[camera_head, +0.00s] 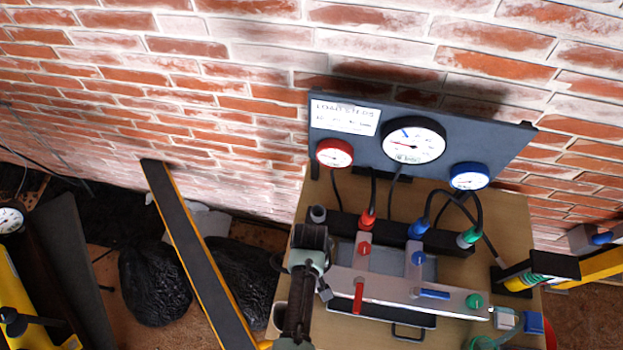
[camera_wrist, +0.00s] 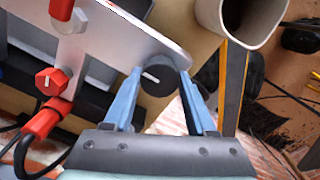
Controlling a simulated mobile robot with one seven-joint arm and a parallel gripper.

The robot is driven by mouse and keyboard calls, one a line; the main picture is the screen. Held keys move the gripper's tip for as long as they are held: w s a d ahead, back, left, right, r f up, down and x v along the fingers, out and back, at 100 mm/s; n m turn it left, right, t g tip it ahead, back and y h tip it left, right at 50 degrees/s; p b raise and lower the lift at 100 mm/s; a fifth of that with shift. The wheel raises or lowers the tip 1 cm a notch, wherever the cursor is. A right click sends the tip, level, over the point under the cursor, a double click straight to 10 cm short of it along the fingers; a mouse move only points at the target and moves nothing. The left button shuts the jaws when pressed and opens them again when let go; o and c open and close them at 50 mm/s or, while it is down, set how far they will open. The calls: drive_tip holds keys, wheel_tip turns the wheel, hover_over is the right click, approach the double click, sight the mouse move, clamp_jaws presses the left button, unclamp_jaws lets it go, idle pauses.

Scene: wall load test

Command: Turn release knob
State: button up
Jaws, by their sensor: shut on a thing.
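A round black knob (camera_wrist: 157,84) with a white pointer line sits at the end of the silver manifold plate (camera_wrist: 118,42) in the wrist view. My gripper (camera_wrist: 160,75) has its two blue fingers on either side of this knob and is shut on it. The plate also shows in the head view (camera_head: 390,289), where my arm covers its left end and hides the black knob. A red hexagonal knob (camera_wrist: 48,81) with a white mark stands on the plate's side branch, apart from my fingers.
Hoses run down to red, blue and green fittings. A pale open tube (camera_wrist: 238,18) stands close to my right finger. A yellow-edged beam (camera_head: 195,245) leans left of the wooden board.

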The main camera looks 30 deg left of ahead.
idle(0.4)
drive_tip(key=o, duration=1.4)
drive_tip(key=shift+r, duration=0.1)
wheel_tip(320, 180, up, 13)
drive_tip(key=shift+a+f+b, duration=0.1)
drive_tip(key=shift+b, duration=0.25)
